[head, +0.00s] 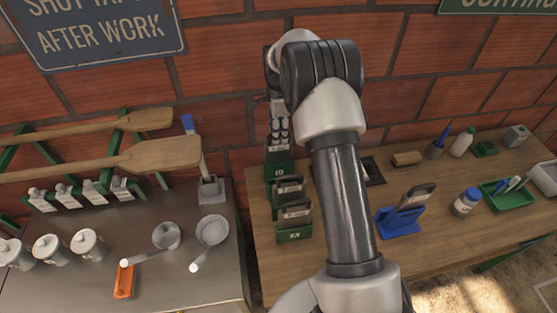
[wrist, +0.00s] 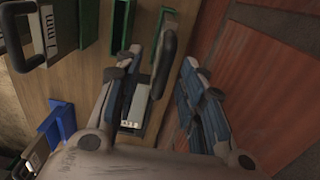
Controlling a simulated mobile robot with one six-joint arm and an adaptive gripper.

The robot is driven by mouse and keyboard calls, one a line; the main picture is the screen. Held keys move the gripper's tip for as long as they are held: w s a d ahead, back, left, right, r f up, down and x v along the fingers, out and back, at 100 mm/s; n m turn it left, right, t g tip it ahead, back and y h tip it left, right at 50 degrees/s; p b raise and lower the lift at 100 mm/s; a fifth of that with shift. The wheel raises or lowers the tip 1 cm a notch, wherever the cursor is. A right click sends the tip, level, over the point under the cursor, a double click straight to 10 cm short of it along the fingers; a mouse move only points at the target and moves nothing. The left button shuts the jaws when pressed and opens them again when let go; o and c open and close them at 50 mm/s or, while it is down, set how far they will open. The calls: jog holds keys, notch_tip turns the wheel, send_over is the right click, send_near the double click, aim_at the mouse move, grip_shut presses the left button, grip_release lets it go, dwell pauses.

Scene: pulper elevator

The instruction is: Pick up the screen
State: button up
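Several grey screens with dark handles stand in green holders on the wooden bench, left of my arm in the head view. The nearest screen (head: 294,212) and the one behind it (head: 289,187) show clearly. A further green holder (head: 279,168) lies under my gripper (head: 278,137), partly hidden by it. In the wrist view my gripper (wrist: 160,60) has its fingers spread apart. A screen with a dark handle (wrist: 165,62) and a pale label shows between them. I cannot tell whether either finger touches it. Another screen (head: 416,196) leans in a blue stand (head: 398,221).
A brick wall (head: 215,80) rises close behind the bench. A brown block (head: 407,159), a lidded jar (head: 466,202) and a green tray (head: 507,196) sit at right. The metal table (head: 75,285) at left holds white pots and scoops. The bench front is clear.

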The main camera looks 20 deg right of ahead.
aim_at(279, 146)
jog(key=f, duration=0.8)
jog(key=shift+w+d+b, duration=0.1)
jog(key=shift+w+b, duration=0.1)
jog(key=shift+b, duration=0.1)
jog(key=shift+c, duration=0.4)
grip_shut()
jog(key=shift+r, duration=0.1)
